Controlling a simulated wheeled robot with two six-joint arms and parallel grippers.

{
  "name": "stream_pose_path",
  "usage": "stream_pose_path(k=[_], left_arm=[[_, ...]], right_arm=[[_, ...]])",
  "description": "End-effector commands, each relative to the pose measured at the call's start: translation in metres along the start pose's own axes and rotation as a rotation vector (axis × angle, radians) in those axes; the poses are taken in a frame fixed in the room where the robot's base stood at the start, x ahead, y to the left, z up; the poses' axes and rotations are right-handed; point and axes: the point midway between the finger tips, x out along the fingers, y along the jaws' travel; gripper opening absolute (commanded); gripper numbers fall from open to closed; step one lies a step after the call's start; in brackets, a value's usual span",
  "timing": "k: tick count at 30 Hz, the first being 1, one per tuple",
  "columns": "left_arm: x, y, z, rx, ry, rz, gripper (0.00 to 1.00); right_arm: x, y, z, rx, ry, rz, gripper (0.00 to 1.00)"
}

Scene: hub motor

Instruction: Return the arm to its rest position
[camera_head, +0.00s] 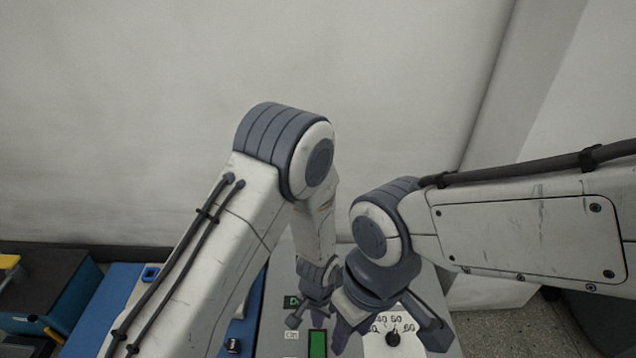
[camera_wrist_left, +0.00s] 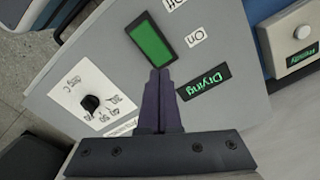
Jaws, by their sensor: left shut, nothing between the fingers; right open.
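My left gripper (camera_head: 320,308) hangs low over a grey control panel (camera_head: 276,305) in the head view, its arm raised and bent. In the left wrist view its dark fingers (camera_wrist_left: 160,76) are shut together and empty. The tips appear at the lower end of a green rocker switch (camera_wrist_left: 150,38); I cannot tell whether they touch it. The switch also shows in the head view (camera_head: 318,343). My right gripper (camera_head: 388,332) is open in the head view, in front of the panel and close beside the left one, partly overlapping it in the picture.
The panel has a black dial (camera_wrist_left: 91,102) and a lit "Drying" display (camera_wrist_left: 203,82). A second box with a white button (camera_wrist_left: 303,33) stands at the upper right of the left wrist view. Blue equipment (camera_head: 108,305) stands at left. The pale wall behind is bare.

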Motion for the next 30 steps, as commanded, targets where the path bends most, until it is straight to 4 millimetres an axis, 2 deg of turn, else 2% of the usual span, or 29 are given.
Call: stream_pose_path(k=[2,5,8,11,15,18,21,24,30], left_arm=[[-0.002,0.0,0.0,0.0,0.001,0.0,0.0],[-0.018,0.002,-0.002,0.004,0.008,0.001,0.0],[-0.052,0.006,-0.002,0.011,0.018,0.003,0.0],[-0.098,0.012,0.006,0.023,0.028,0.009,0.0],[-0.159,0.02,0.03,0.042,0.036,0.02,0.0],[-0.196,0.025,0.053,0.056,0.04,0.031,0.0],[-0.224,0.028,0.077,0.07,0.045,0.041,0.0],[-0.243,0.03,0.099,0.083,0.046,0.051,0.0],[-0.269,0.032,0.137,0.105,0.053,0.069,0.0]], right_arm=[[0.0,0.0,0.0,0.0,0.0,0.0,0.45],[0.0,0.0,0.0,0.0,0.0,0.0,0.45],[0.0,0.0,0.0,0.0,0.0,0.0,0.45],[0.0,0.0,0.0,0.0,0.0,0.0,0.45],[0.0,0.0,0.0,0.0,0.0,0.0,0.45],[0.0,0.0,0.0,0.0,0.0,0.0,0.45],[0.0,0.0,0.0,0.0,0.0,0.0,0.45],[0.0,0.0,0.0,0.0,0.0,0.0,0.45],[0.0,0.0,0.0,0.0,0.0,0.0,0.45]])
